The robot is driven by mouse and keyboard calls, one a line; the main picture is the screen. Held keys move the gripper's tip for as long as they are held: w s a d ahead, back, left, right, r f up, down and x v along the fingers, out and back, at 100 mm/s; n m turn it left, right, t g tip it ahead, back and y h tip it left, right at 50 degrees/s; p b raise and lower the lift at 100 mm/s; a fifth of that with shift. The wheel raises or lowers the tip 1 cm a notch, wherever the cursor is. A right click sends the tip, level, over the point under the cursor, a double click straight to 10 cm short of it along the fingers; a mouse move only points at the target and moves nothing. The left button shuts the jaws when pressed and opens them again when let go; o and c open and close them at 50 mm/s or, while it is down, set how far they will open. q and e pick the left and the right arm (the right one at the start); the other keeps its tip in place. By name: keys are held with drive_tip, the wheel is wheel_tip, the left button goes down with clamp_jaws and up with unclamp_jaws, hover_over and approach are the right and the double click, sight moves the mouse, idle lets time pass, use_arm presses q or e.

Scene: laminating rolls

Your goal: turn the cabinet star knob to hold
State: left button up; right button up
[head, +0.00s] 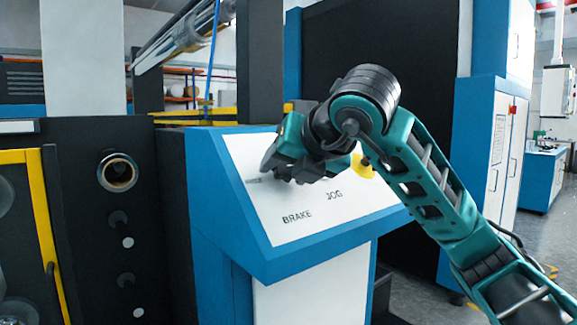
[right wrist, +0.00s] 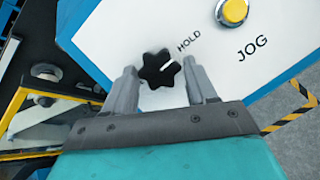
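The black star knob (right wrist: 160,70) sits on the white panel face in the right wrist view. Its white pointer line slants up to the right, roughly toward the printed word HOLD (right wrist: 189,42). My right gripper (head: 283,172) is at the sloped control panel (head: 300,222) and hides the knob in the head view. In the right wrist view its two grey fingers stand apart, one on either side of the knob. A narrow gap seems to show beside the knob, so the fingers look open around it. My left gripper is in neither view.
A yellow button (right wrist: 234,11) sits beside the word JOG, close to the right gripper. The blue panel edge surrounds the white face. A dark machine wall with a round port (head: 117,171) stands on the left. Blue-and-white cabinets (head: 495,150) stand at right.

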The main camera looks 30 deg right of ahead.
drive_tip(key=shift+o, duration=0.7)
drive_tip(key=shift+r, duration=0.1)
drive_tip(key=shift+s+r, duration=0.15)
drive_tip(key=shift+s, duration=0.1)
use_arm(q)
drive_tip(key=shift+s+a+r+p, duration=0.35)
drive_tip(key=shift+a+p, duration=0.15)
drive_tip(key=shift+p, duration=0.65)
use_arm(e)
drive_tip(key=v, duration=1.2)
drive_tip(key=shift+s, duration=0.15)
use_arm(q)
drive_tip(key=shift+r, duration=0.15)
